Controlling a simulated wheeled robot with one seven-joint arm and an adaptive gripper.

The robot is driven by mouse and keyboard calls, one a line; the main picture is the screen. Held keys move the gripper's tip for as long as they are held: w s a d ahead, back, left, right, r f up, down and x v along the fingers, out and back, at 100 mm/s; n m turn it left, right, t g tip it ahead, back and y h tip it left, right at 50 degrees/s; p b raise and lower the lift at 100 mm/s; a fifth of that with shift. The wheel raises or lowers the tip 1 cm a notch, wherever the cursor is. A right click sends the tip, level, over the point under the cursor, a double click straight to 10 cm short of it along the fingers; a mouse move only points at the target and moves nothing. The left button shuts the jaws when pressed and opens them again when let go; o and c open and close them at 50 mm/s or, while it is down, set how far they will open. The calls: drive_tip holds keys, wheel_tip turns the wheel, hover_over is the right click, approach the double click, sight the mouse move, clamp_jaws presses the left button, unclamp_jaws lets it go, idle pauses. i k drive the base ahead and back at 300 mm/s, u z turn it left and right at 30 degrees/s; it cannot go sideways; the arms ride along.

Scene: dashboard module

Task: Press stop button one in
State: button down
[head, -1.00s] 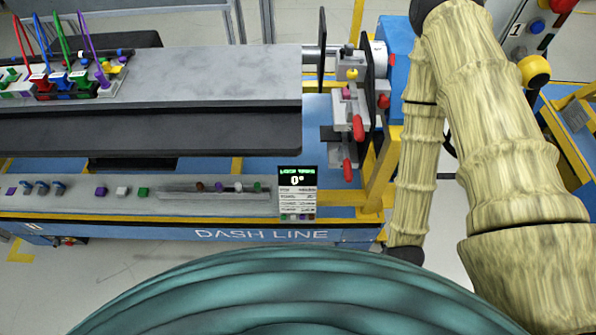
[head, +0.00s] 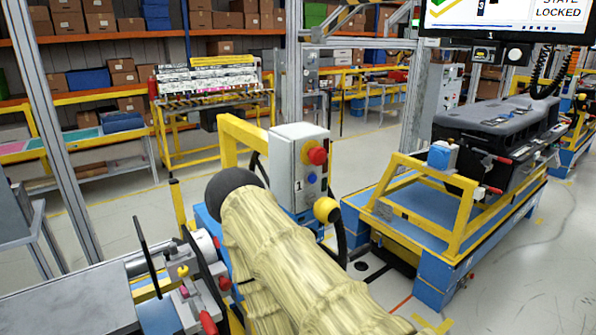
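Stop button one is a red mushroom button (head: 317,156) on a yellow collar. It sits on the face of a light grey control box (head: 296,160) marked "1", right of the middle of the head view. The button stands out from the box, and how far it is pressed cannot be told. A small blue button (head: 311,178) is below it. My pale, sleeved arm rises in front of the box's lower left, with its black joint beside the box. My gripper is not in view, and nothing visible touches the red button.
A round yellow part (head: 326,209) with a black cable is just below the box. A yellow-and-blue stand (head: 425,215) holding a dark dashboard module (head: 500,135) is at right. A grey bench with red-handled clamps (head: 208,322) is at lower left. Open floor lies between.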

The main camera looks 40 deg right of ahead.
sight(320, 158)
drive_tip(key=z, duration=1.25)
